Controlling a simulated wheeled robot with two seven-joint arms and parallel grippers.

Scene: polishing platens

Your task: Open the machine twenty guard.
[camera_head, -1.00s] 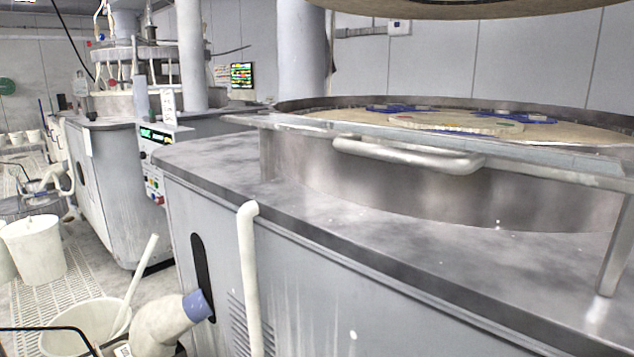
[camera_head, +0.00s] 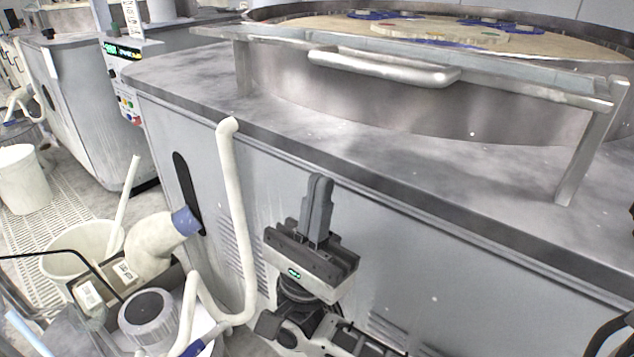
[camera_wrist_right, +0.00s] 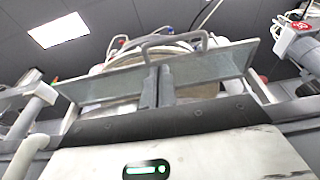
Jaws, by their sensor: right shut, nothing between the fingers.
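The guard (camera_head: 520,78) is a flat, pale clear-looking panel in a metal frame in front of the round steel basin, and it lies roughly level. Its silver bar handle (camera_head: 385,70) sticks out from the front edge. My right gripper (camera_head: 319,180) is shut and empty, pointing up in front of the machine's side panel. It is below the handle in the head view and apart from it. In the right wrist view, the shut fingers (camera_wrist_right: 158,80) overlap the guard (camera_wrist_right: 215,66), with the handle (camera_wrist_right: 172,42) beyond their tips. My left gripper is not in view.
The machine's metal top (camera_head: 400,160) has a front edge between my right gripper and the guard. A white pipe (camera_head: 232,200) runs down the machine's front, left of the gripper. A white bucket (camera_head: 62,268) stands at the lower left. A control box (camera_head: 122,80) is at the upper left.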

